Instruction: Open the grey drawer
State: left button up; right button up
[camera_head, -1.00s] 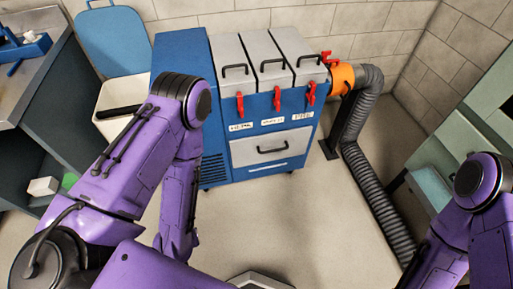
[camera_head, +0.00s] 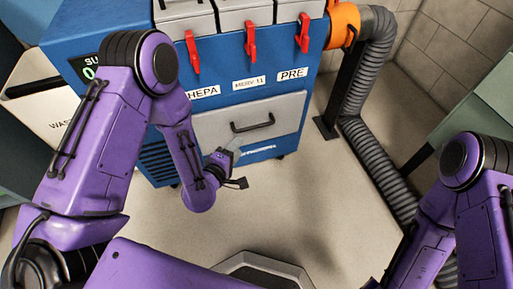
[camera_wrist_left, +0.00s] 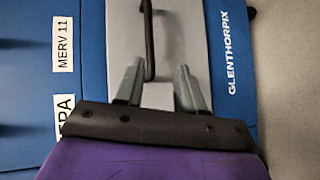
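The grey drawer (camera_head: 222,125) is the light panel low on the front of the blue cabinet, and it looks shut. Its black bar handle (camera_head: 252,123) runs across its middle. My left gripper (camera_head: 236,150) is just in front of the drawer's lower left part. In the left wrist view the gripper (camera_wrist_left: 156,88) has its two grey fingers apart. The drawer's handle (camera_wrist_left: 149,45) lies ahead, its near end showing between the fingertips. I cannot tell whether they touch. My right gripper is out of view; only its arm shows at the lower right.
The blue cabinet (camera_head: 100,35) has red latches (camera_head: 250,40) and labels above the drawer. An orange collar (camera_head: 343,25) joins a grey ribbed duct (camera_head: 380,170) on the right. A white waste bin (camera_head: 45,110) stands at the left. The floor (camera_head: 310,200) before the drawer is clear.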

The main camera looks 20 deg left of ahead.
aim_at(257, 126)
pick_arm(q)
jog(key=shift+n+t+h, duration=0.5)
jog(key=shift+n+t, duration=0.2)
jog(key=b+x, duration=0.1)
jog(key=x, duration=0.3)
jog(key=b+x, duration=0.1)
jog(key=x, duration=0.3)
jog(key=b+x, duration=0.1)
jog(key=x, duration=0.3)
jog(key=shift+w+d+r, duration=0.2)
jog(key=shift+d, duration=0.2)
grip_shut()
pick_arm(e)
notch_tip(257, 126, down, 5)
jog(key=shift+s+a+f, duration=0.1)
